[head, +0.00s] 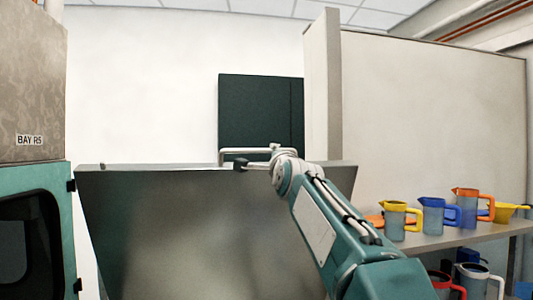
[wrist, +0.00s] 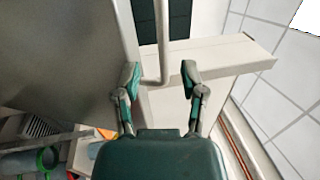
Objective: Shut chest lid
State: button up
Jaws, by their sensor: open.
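The chest lid (head: 190,225) is a large grey panel standing raised in front of me, its top edge level across the head view. It also fills the upper left of the wrist view (wrist: 65,60). A pale bar handle (head: 238,151) sits along the lid's top edge. My gripper (head: 241,164) is at that edge, just by the handle. In the wrist view my gripper (wrist: 161,80) is open, with the handle bar (wrist: 163,45) between its two green fingers. I cannot tell if either finger touches the bar. The chest body is not visible.
A shelf (head: 440,238) at the right holds several coloured jugs, with more below. A teal cabinet labelled BAY R5 (head: 40,215) stands close at the left. A pale partition post (head: 322,85) rises behind the lid, beside a dark green wall panel (head: 255,110).

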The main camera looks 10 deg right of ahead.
aim_at(264, 152)
jog(key=w, duration=0.4)
jog(key=w+r, duration=0.1)
jog(key=w, duration=0.1)
jog(key=shift+w+a+r, duration=0.1)
jog(key=shift+a, duration=0.3)
jog(key=shift+w, duration=0.35)
jog(key=shift+w+a+r, duration=0.1)
jog(key=shift+a, duration=0.45)
jog(key=shift+d, duration=0.3)
grip_shut()
